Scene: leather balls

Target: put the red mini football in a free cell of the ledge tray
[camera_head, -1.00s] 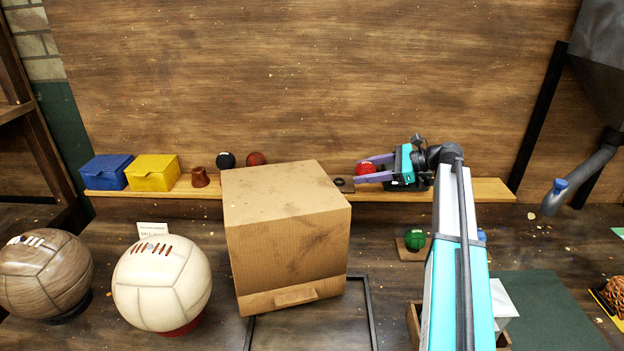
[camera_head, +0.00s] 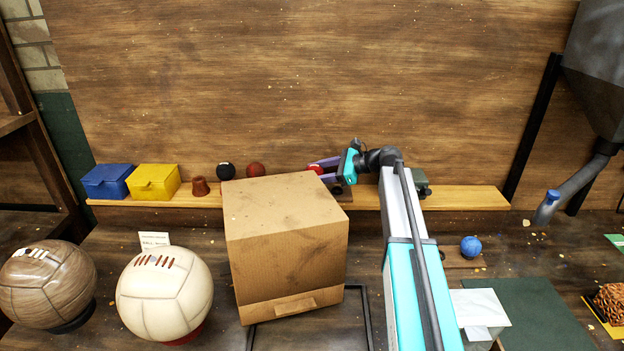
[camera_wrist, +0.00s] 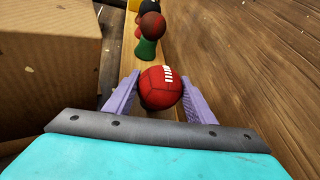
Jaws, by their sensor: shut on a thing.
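The red mini football (camera_head: 315,169) is between the purple fingers of my gripper (camera_head: 320,170), above the wooden ledge just right of the big cardboard box. In the wrist view the football (camera_wrist: 160,90) has white laces and sits between both fingers, which are shut on it. A flat brown piece with a dark round spot, perhaps the ledge tray (camera_head: 342,196), shows on the ledge under my gripper. The box and my gripper hide much of it, so I cannot tell its cells or which are free.
The cardboard box (camera_head: 285,245) stands close in front of the ledge (camera_head: 460,197). The ledge's right end is clear.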

